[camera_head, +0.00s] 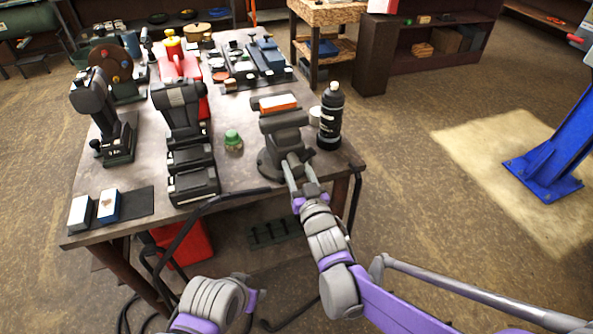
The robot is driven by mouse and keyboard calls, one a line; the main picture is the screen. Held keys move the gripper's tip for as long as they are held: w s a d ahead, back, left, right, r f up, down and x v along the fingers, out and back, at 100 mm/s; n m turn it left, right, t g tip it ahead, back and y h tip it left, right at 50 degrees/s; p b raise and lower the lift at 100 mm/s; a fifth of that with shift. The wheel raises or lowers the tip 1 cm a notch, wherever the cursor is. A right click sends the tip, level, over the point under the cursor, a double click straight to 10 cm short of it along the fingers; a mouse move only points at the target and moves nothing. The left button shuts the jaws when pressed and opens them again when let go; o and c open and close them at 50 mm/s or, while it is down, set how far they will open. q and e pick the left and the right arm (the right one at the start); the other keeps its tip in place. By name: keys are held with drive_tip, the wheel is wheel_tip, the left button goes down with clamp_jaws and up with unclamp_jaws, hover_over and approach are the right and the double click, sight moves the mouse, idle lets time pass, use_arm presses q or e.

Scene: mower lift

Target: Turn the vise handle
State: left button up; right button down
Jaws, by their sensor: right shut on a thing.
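The grey vise (285,135) stands on its round base at the front right corner of the workbench. An orange-and-white block (278,103) sits at its top, by the jaws. My right gripper (291,168) reaches up to the near end of the vise and is shut on the vise handle. The handle is mostly hidden by the fingers, so its angle cannot be told. My left arm shows at the bottom of the view, below the bench edge, but its gripper cannot be made out.
A black bottle (331,117) stands close right of the vise. A green-capped jar (233,141) stands left of it. Black power tools (180,110) and two small boxes (108,204) occupy the bench's left. A black cable (205,205) hangs over the front edge.

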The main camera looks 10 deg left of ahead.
drive_tip(key=n+b, duration=0.1)
drive_tip(key=n, duration=0.3)
drive_tip(key=shift+f+n, duration=0.15)
drive_tip(key=shift+n, duration=0.25)
drive_tip(key=shift+d+n+y, duration=0.1)
drive_tip(key=shift+n+y, duration=0.3)
drive_tip(key=shift+n, duration=1.2)
drive_tip(key=shift+b, duration=0.3)
drive_tip(key=shift+w, duration=0.1)
drive_tip(key=shift+c, duration=1.8)
unclamp_jaws()
drive_tip(key=r+v, duration=0.1)
drive_tip(key=v, duration=0.9)
drive_tip(key=shift+s+d+f+b, duration=0.25)
drive_tip(key=shift+s+f+b, duration=0.05)
drive_tip(key=shift+s+b, duration=0.1)
